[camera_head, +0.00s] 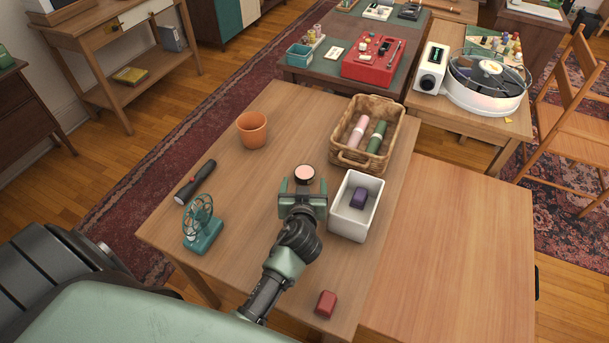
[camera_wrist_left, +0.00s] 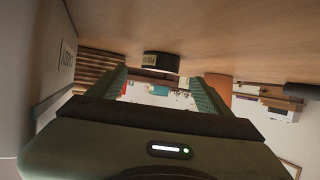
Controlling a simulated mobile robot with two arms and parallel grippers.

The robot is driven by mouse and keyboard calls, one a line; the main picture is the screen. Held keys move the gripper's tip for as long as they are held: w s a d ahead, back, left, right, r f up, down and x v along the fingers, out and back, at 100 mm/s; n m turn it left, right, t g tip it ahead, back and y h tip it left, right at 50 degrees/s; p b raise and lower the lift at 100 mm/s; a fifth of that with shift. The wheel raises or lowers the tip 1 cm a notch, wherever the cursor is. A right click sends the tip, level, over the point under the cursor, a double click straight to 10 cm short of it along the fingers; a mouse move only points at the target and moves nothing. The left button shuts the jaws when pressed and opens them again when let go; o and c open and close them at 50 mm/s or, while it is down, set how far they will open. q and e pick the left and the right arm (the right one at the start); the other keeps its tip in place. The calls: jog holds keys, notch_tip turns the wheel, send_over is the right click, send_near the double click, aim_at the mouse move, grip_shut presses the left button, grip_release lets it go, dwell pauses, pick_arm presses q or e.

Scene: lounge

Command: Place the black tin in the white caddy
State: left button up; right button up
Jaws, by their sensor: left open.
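The black tin (camera_head: 304,174), round with a pinkish top, stands on the wooden table left of the white caddy. It also shows in the left wrist view (camera_wrist_left: 161,63), which is upside down. The white caddy (camera_head: 336,222) is an open box with a purple block (camera_head: 358,197) inside. My left gripper (camera_head: 303,186) is open just on the near side of the tin, its two fingers apart and pointing towards it. In the left wrist view the tin appears beyond the gap between the fingers (camera_wrist_left: 161,85). My right gripper is not in view.
A wicker basket (camera_head: 344,159) with pink and green rolls stands behind the caddy. A terracotta pot (camera_head: 252,130), a flashlight (camera_head: 195,183) and a teal fan (camera_head: 203,226) stand or lie to the left. A red block (camera_head: 325,304) lies near the front edge.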

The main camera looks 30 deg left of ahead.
pick_arm(q)
jog(key=x, duration=0.7)
jog(key=shift+r, duration=0.25)
jog(key=c, duration=1.7)
notch_tip(320, 180, up, 20)
jog(key=p, duration=0.3)
notch_tip(320, 180, up, 10)
jog(key=m+t+h, duration=0.1)
jog(key=m+h, duration=0.1)
send_over(305, 172)
jog(key=s+d, duration=0.2)
jog(key=d, duration=0.2)
jog(key=s+d+r+m+h, duration=0.1)
jog(key=s+d+r, duration=0.1)
jog(key=s+d+r+m+h, duration=0.1)
jog(key=s+d+r, duration=0.1)
jog(key=r, duration=0.1)
jog(key=s+d+r+m+h, duration=0.1)
jog(key=s+d+r, duration=0.1)
jog(key=shift+s+r+t+h, duration=0.2)
jog(key=shift+r+t+h, duration=0.1)
jog(key=shift+r+h, duration=0.1)
